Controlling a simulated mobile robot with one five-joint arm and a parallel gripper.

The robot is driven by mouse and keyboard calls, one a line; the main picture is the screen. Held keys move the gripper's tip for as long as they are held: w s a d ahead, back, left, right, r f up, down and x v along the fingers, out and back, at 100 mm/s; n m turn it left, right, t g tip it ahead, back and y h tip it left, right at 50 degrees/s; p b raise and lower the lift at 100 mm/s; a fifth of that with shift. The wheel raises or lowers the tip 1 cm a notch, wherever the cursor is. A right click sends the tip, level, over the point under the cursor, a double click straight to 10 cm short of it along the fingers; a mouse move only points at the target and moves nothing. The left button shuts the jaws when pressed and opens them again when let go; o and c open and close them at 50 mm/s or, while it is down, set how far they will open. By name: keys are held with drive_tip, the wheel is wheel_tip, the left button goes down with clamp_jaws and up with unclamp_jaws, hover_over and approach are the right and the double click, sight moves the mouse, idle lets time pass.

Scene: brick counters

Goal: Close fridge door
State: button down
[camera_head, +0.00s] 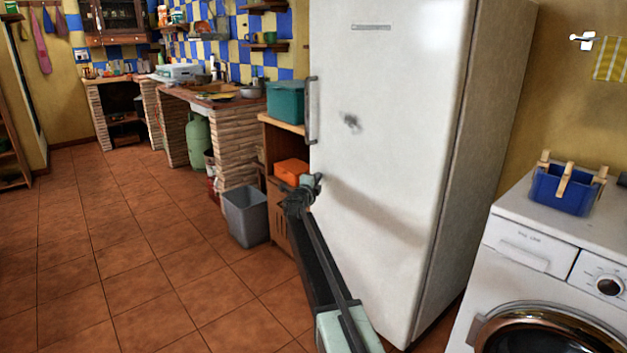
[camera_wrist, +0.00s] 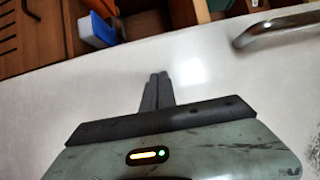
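The tall white fridge (camera_head: 480,130) stands right of centre in the head view. Its door (camera_head: 385,120) faces me, with a grey smudge and a small plate near the top. The metal handle (camera_head: 311,112) is on the door's left edge; it also shows at upper right in the wrist view (camera_wrist: 285,30). I see no clear gap at the door, so I cannot tell how far it stands open. My gripper (camera_head: 314,181) is near the door's left edge, below the handle. In the wrist view its fingers (camera_wrist: 156,90) are together, empty, over the white door; contact is unclear.
A wooden cabinet (camera_head: 283,222) with an orange box (camera_head: 291,171) and teal box (camera_head: 286,101) stands just left of the door. A grey bin (camera_head: 246,216) is on the floor. A washing machine (camera_head: 545,265) is at right. The tiled floor at left is clear.

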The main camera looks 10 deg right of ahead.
drive_tip(key=s+a, duration=0.6)
drive_tip(key=a, duration=0.6)
drive_tip(key=shift+s+a, duration=0.2)
drive_tip(key=shift+a, duration=0.05)
drive_tip(key=s+d+r+n+t, duration=0.2)
drive_tip(key=s+d+r+n, duration=0.1)
drive_tip(key=s+d, duration=0.25)
drive_tip(key=s+a+f+n+g+y, duration=0.3)
drive_tip(key=s+a+f+n+y, duration=0.4)
drive_tip(key=s+n, duration=0.25)
drive_tip(key=s+a+f+n+g+y, duration=0.3)
drive_tip(key=s+a+f+n+y, duration=0.1)
drive_tip(key=s+f+n+y, duration=0.45)
drive_tip(key=s+d+f+n+g+h, duration=0.25)
drive_tip(key=s+f+g, duration=0.35)
drive_tip(key=s, duration=0.6)
drive_tip(key=s+d+f+n+g+h, duration=0.1)
drive_tip(key=s+d+f+g+h, duration=0.3)
drive_tip(key=s, duration=0.8)
wheel_tip(320, 180, up, 36)
drive_tip(key=g+p, duration=0.1)
drive_tip(key=p, duration=3.6)
drive_tip(key=shift+w+f+y, duration=0.15)
drive_tip(key=shift+w+y, duration=0.05)
drive_tip(key=shift+y, duration=0.2)
